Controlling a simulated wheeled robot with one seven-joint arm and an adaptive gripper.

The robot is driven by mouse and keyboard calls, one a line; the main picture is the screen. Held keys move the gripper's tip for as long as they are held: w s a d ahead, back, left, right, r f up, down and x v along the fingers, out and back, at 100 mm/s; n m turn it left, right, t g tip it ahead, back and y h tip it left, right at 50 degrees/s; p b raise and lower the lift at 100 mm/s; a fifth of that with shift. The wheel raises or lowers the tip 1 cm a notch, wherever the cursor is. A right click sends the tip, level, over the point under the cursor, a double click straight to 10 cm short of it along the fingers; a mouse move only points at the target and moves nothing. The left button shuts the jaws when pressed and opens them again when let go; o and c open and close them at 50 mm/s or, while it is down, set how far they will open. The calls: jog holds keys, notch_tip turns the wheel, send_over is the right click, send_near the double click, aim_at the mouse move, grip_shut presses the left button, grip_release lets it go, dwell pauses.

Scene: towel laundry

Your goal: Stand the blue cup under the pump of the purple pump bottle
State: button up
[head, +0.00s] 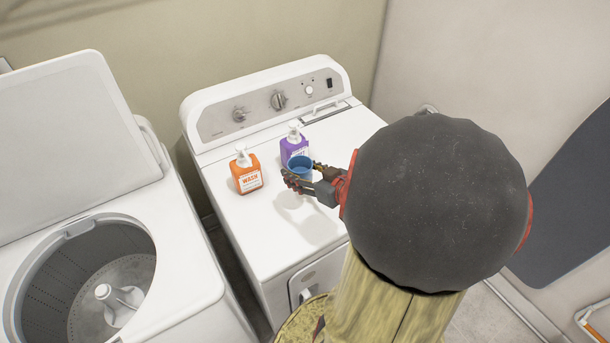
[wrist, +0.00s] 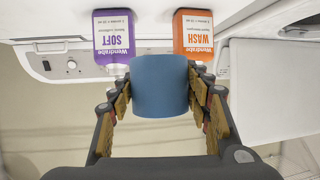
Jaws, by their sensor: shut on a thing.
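The blue cup (head: 300,168) is held upright, as far as I can tell, between the two fingers of my gripper (head: 303,174), with a finger on either side. It also shows in the wrist view (wrist: 160,88), where the picture is upside down. In the head view the cup is just in front of the purple pump bottle (head: 293,147) and hides its lower part. The bottle's white pump (head: 294,130) is behind and above the cup. A shadow in front suggests the cup is off the dryer top. The purple bottle also shows in the wrist view (wrist: 112,35).
An orange pump bottle (head: 246,174) stands close to the left of the cup, on the same white machine (head: 250,222). The control panel (head: 265,102) rises at the back. An open washer (head: 180,275) is to the left. The machine's front top is clear.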

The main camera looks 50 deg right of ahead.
aim_at(305, 162)
jog(key=w+d+f+b, duration=0.1)
jog(key=w+d+f, duration=0.1)
jog(key=d, duration=0.1)
jog(key=w+d+f+b, duration=0.2)
jog(key=d+f, duration=0.1)
jog(key=w+d+f+b, duration=0.2)
jog(key=d+f, duration=0.1)
jog(key=shift+d+f, duration=0.2)
jog(key=shift+d, duration=0.2)
jog(key=shift+w+d+f, duration=0.1)
jog(key=shift+f, duration=0.1)
jog(key=shift+w+d+f+b, duration=0.1)
jog(key=shift+f+b, duration=0.6)
jog(key=shift+f, duration=0.2)
jog(key=shift+w+d+f+b, duration=0.1)
jog(key=shift+f+b, duration=0.6)
jog(key=shift+f, duration=0.15)
jog(key=shift+f, duration=0.15)
jog(key=o, duration=1.1)
